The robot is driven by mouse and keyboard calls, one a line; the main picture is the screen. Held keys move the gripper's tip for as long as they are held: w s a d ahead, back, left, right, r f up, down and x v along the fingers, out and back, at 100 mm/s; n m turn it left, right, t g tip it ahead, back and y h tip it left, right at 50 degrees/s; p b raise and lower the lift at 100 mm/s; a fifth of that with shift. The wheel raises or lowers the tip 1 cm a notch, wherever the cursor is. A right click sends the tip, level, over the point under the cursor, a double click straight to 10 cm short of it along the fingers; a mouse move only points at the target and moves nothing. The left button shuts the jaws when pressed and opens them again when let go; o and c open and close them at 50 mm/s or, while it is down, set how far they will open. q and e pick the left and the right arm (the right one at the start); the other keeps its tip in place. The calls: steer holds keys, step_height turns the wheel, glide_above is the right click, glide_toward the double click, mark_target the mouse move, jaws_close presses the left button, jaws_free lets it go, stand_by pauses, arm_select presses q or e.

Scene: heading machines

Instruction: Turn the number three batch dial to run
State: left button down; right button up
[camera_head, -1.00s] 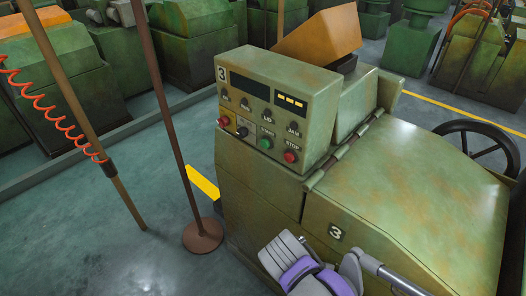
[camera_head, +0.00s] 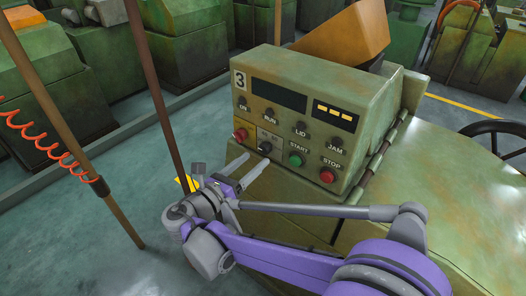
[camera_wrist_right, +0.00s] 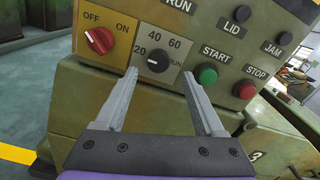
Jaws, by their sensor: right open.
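The number three machine's control panel (camera_head: 292,112) carries a small black batch dial (camera_head: 265,147). In the right wrist view the dial (camera_wrist_right: 158,60) sits on a pale plate marked 20, 40, 60 and RUN, and its white mark points left, towards 20. My right gripper (camera_head: 257,163) is open and empty just in front of the panel, below the dial in the head view. In the right wrist view its two fingers (camera_wrist_right: 159,76) stand either side of the dial's column, apart from it. My left gripper is out of view.
A red OFF/ON switch (camera_wrist_right: 100,40) is left of the dial. The green START button (camera_wrist_right: 206,74) and red STOP button (camera_wrist_right: 244,90) are to its right. A brown pole (camera_head: 155,90) and a hanging orange coiled cord (camera_head: 45,140) are at the left.

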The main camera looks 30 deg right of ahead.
mark_target(263, 152)
steer(key=x, duration=0.5)
steer(key=shift+w, duration=0.2)
jaws_close()
